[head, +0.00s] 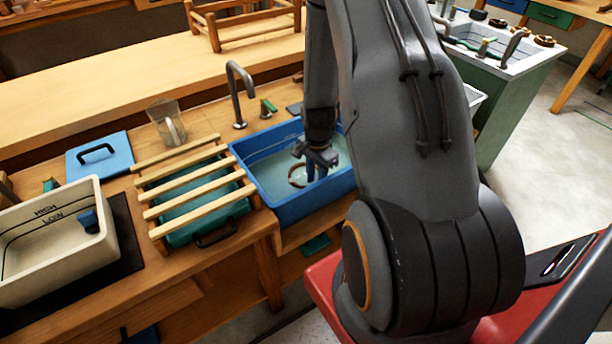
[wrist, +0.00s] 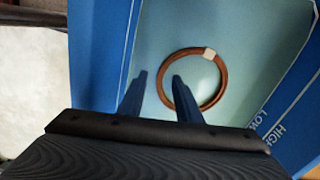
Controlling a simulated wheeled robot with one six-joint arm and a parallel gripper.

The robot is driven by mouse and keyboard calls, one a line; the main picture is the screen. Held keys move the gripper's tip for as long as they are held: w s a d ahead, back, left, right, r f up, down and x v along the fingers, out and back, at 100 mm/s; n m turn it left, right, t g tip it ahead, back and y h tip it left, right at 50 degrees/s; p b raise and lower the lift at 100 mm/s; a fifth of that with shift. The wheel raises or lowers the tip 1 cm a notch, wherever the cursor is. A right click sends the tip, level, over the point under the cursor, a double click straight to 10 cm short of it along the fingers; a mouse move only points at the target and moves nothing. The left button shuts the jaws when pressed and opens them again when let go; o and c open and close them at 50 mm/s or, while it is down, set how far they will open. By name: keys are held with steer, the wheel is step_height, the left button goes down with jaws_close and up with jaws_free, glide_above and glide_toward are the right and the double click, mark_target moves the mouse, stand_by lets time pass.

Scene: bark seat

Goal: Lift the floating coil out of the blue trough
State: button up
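The blue trough (head: 317,208) stands on the bench and holds pale water; in the wrist view its blue wall (wrist: 92,50) shows on the left. The coil is a brown ring with a pale tag (wrist: 222,87), lying in the water. In the head view the coil (head: 296,175) is partly hidden by my gripper (head: 313,172). My gripper points down into the trough.
A slatted wooden rack (head: 193,188) over a teal tray stands left of the trough. A tap (head: 236,92) rises behind the trough's left corner. A cream basin (head: 62,250), a blue lid (head: 99,154) and a clear jug (head: 168,120) are farther left.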

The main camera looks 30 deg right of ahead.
steer(key=shift+f, duration=0.1)
jaws_close()
